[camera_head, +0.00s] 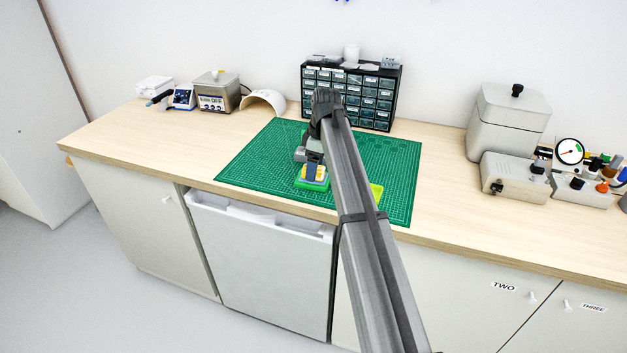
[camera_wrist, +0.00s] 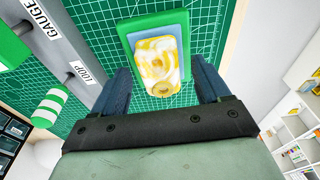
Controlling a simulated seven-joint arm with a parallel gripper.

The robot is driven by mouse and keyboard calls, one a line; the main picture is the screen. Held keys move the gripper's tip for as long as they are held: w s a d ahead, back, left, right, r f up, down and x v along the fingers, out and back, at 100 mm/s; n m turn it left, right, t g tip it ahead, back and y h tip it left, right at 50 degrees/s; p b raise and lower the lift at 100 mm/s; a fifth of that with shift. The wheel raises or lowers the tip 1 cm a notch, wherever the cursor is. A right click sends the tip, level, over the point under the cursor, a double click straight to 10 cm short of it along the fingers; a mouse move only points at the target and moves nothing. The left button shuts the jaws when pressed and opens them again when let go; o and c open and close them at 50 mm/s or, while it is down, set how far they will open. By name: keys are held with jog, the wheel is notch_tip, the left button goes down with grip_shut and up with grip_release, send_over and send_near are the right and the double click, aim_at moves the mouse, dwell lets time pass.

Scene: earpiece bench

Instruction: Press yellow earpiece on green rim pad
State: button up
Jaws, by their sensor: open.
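The yellow earpiece (camera_wrist: 157,70), marbled yellow and white with a round hole at its near end, lies over a light blue pad with a green rim (camera_wrist: 127,28) in the wrist view. Whether it lies flat on the pad is hard to tell. The earpiece (camera_head: 313,172) and the green rim pad (camera_head: 311,185) also show small in the head view, below my gripper (camera_head: 314,162). In the wrist view my gripper (camera_wrist: 160,72) is open, one dark finger on each side of the earpiece, with visible gaps. My arm hides part of the mat.
A green cutting mat (camera_head: 255,165) covers the bench middle. A grey bar labelled GAUGE and LOOP (camera_wrist: 62,48) holds green pieces beside the pad. A yellow-green item (camera_head: 376,191) lies right of my arm. A drawer cabinet (camera_head: 382,100) stands behind. The mat's left is clear.

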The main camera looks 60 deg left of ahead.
aim_at(322, 169)
notch_tip(322, 169, up, 14)
jog(key=w+d, duration=0.1)
jog(key=shift+w+f, duration=0.15)
jog(key=shift+w, duration=0.1)
jog(key=shift+d, duration=0.15)
dwell(0.6)
